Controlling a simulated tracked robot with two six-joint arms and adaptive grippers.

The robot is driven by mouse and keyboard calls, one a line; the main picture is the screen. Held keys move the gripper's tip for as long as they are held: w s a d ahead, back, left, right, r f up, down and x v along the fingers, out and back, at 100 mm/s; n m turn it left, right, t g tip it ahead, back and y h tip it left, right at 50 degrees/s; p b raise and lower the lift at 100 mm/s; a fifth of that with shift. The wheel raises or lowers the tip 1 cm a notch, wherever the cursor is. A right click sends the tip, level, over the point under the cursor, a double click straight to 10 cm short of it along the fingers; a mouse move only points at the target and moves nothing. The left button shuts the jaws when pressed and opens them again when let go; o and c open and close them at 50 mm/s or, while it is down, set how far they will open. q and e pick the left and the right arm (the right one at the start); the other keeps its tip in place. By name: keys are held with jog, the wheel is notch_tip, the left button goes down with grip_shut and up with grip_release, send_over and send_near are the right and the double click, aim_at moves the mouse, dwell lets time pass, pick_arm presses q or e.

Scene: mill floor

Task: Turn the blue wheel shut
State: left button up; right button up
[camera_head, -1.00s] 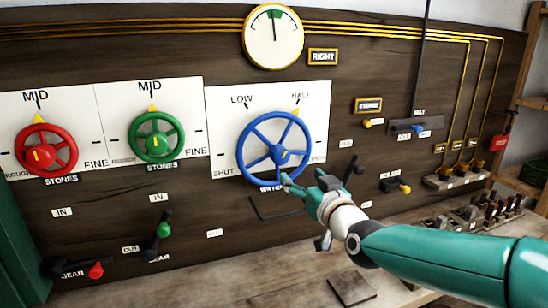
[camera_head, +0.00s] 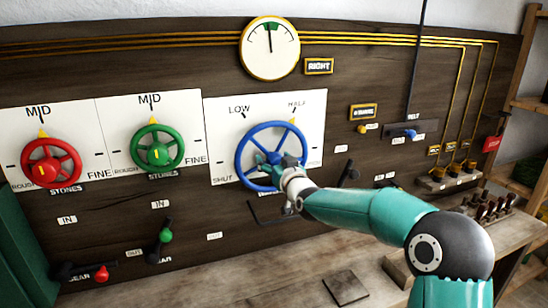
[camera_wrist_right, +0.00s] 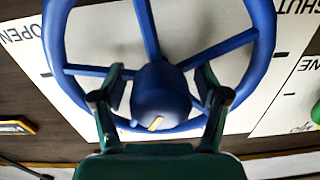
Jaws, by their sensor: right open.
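The blue wheel (camera_head: 250,143) is mounted on a white plate (camera_head: 222,118) marked LOW, HALF and SHUT in the head view. In the right wrist view the blue hub (camera_wrist_right: 160,95) lies between the two open fingers of my right gripper (camera_wrist_right: 160,88), one on each side. I cannot tell whether the fingers touch it. The left gripper is not in view.
A red wheel (camera_head: 35,173) and a green wheel (camera_head: 144,147) are to the left on the same wooden panel. A dial gauge (camera_head: 270,48) is above. Small levers (camera_head: 410,133) stick out to the right. A wooden bench (camera_head: 290,278) runs below.

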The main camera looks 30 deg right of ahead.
jog(key=c, duration=1.2)
